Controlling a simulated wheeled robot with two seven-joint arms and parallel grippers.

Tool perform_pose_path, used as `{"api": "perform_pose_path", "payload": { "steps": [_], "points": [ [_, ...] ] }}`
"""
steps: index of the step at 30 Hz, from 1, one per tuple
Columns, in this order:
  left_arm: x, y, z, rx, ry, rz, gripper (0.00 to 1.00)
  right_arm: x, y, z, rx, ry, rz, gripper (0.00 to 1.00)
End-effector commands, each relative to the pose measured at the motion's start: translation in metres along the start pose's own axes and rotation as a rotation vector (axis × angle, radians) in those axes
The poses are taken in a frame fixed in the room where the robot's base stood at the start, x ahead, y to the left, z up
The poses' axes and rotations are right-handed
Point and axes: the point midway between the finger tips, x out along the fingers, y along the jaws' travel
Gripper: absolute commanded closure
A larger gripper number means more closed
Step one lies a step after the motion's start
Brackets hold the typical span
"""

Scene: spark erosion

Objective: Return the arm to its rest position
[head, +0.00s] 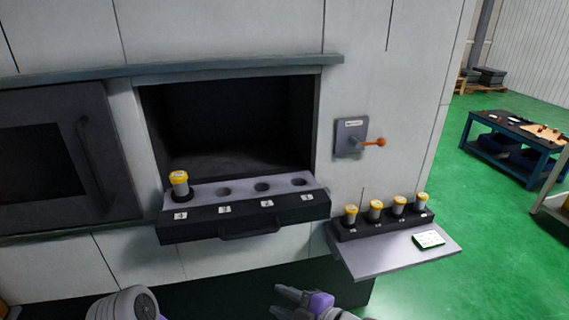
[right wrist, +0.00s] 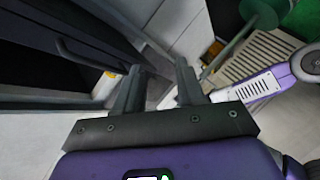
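My right gripper (head: 282,300) is at the bottom middle of the head view, below and in front of the drawer rack (head: 190,232). In the right wrist view its two fingers (right wrist: 158,82) stand apart with nothing held between them. The left gripper cannot be made out; only a grey rounded part of my left arm shows at the bottom left. The drawer rack sticks out of the dark opening. It holds one yellow-capped cylinder (head: 180,184) upright in its leftmost place; its other three places are empty.
Several yellow-capped cylinders stand in a black holder (head: 345,234) on a grey side shelf (head: 385,262), with a small green-edged device (head: 428,239). A lever with an orange knob (head: 380,142) is on the wall. The dark door (head: 100,150) stands left. A blue table (head: 505,150) is far right on open green floor.

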Motion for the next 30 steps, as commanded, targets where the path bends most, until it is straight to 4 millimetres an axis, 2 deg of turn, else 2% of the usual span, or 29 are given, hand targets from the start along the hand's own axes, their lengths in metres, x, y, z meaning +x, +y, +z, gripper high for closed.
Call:
{"api": "perform_pose_path", "payload": {
  "steps": [5, 8, 11, 12, 15, 18, 22, 25, 30],
  "points": [
    [-0.005, 0.002, 0.001, 0.0, -0.002, 0.0, 1.0, 0.014, -0.04, 0.064, 0.389, -0.16, -0.054, 0.61],
    [-0.009, 0.003, 0.001, 0.0, -0.002, 0.0, 1.0, 0.017, -0.081, 0.109, 0.688, -0.302, -0.085, 0.61],
    [-0.012, 0.004, 0.001, 0.0, -0.002, 0.0, 1.0, 0.012, -0.135, 0.151, 1.016, -0.479, -0.106, 0.61],
    [-0.014, 0.005, 0.001, 0.0, -0.002, 0.0, 1.0, 0.007, -0.159, 0.164, 1.143, -0.554, -0.112, 0.61],
    [-0.017, 0.006, 0.002, 0.0, -0.002, 0.0, 1.0, -0.009, -0.219, 0.189, 1.437, -0.749, -0.113, 0.61],
    [-0.019, 0.007, 0.002, 0.0, -0.002, 0.0, 1.0, -0.027, -0.271, 0.199, 1.672, -0.928, -0.101, 0.61],
    [-0.021, 0.008, 0.002, 0.0, -0.002, 0.0, 1.0, -0.046, -0.316, 0.201, 1.868, -1.1, -0.077, 0.61],
    [-0.022, 0.008, 0.002, 0.0, -0.002, 0.0, 1.0, -0.055, -0.332, 0.2, 1.94, -1.17, -0.061, 0.61],
    [-0.022, 0.008, 0.002, 0.0, -0.002, 0.0, 1.0, -0.057, -0.337, 0.2, 1.963, -1.193, -0.055, 0.61]
  ]
}}
